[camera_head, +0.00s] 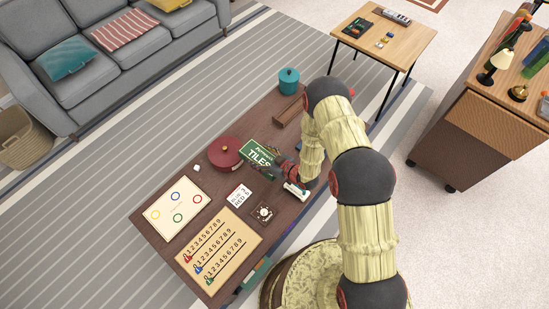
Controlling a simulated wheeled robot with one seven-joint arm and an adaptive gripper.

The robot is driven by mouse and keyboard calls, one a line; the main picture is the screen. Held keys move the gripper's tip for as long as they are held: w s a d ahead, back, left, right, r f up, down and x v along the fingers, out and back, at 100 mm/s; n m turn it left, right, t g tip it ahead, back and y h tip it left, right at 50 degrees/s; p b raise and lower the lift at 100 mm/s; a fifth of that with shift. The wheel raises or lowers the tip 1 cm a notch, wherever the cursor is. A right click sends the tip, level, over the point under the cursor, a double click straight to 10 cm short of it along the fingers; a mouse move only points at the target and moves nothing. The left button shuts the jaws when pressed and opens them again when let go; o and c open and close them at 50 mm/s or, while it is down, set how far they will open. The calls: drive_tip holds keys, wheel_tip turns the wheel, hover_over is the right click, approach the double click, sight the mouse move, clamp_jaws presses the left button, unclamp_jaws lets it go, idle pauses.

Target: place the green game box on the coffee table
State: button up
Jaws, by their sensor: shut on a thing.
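The green game box (258,152), with "TILES" lettering on its face, is over the middle of the dark wooden coffee table (217,176). My gripper (278,164) is at the right end of the box and shut on it. My arm comes in from the lower right and hides part of the gripper and the table's right side. I cannot tell whether the box touches the tabletop or is held just above it.
A round red lidded pot (225,152) is close left of the box. A calendar card (239,195), a small dark square item (263,212), a ring board (177,207) and a number board (219,250) lie nearer. A teal canister (288,80) and wooden tray (287,113) are at the far end.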

sight(267, 152)
drive_tip(key=w+d+f, duration=0.1)
drive_tip(key=w+d+f+b, duration=0.1)
drive_tip(key=d, duration=0.1)
drive_tip(key=shift+w, duration=0.35)
drive_tip(key=d+f, duration=0.1)
drive_tip(key=w+d+f+b, duration=0.1)
drive_tip(key=f, duration=0.1)
drive_tip(key=w+d+f, duration=0.1)
drive_tip(key=shift+w+f+b, duration=0.25)
drive_tip(key=shift+f+b, duration=0.05)
drive_tip(key=shift+b, duration=0.1)
drive_tip(key=shift+w+d+f+b, duration=0.15)
drive_tip(key=shift+f+b, duration=0.35)
drive_tip(key=shift+f, duration=0.5)
drive_tip(key=shift+w+d+f+b, duration=0.15)
drive_tip(key=shift+f+b, duration=0.35)
drive_tip(key=shift+f, duration=0.45)
drive_tip(key=shift+f, duration=0.15)
drive_tip(key=o, duration=1.5)
drive_tip(key=shift+s, duration=0.1)
drive_tip(key=shift+o, duration=0.2)
